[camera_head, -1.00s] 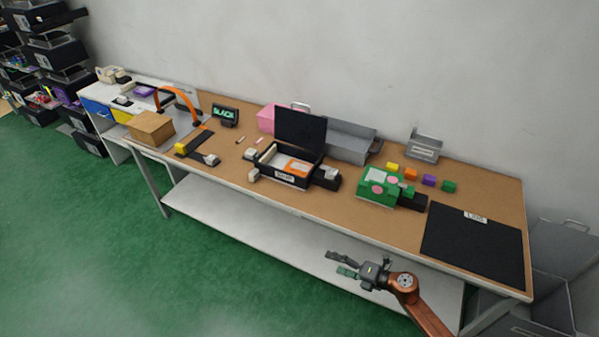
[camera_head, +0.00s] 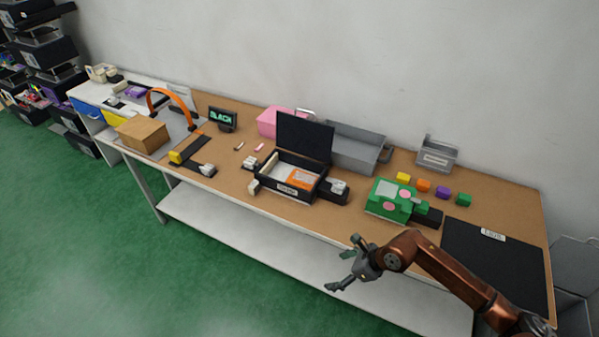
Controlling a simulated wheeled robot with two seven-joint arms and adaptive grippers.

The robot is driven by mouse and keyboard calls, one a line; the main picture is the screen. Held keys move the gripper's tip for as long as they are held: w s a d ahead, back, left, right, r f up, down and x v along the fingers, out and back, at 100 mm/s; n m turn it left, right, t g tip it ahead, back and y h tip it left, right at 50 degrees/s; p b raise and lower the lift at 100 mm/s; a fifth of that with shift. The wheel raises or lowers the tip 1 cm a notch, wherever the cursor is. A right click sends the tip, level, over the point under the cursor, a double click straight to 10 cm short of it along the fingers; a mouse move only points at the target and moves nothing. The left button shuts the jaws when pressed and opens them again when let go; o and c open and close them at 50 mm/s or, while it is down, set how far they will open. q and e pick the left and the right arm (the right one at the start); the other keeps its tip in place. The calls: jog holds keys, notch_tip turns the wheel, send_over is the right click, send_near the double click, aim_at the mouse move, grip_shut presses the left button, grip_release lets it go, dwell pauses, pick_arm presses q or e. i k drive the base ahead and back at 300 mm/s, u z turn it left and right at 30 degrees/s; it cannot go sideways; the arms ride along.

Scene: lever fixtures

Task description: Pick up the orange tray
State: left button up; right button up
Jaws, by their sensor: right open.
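A small orange item (camera_head: 301,179), the only orange tray-like thing I see, lies inside an open black box (camera_head: 271,190) on the workbench. It is too small to tell its exact shape. The box's black lid stands up behind it. My right gripper (camera_head: 342,270) is open and empty. It is in front of the bench's front edge, to the right of the black box in the picture and apart from it. My left gripper does not show.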

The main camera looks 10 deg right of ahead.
aim_at(304, 181)
jog(key=i, duration=1.5)
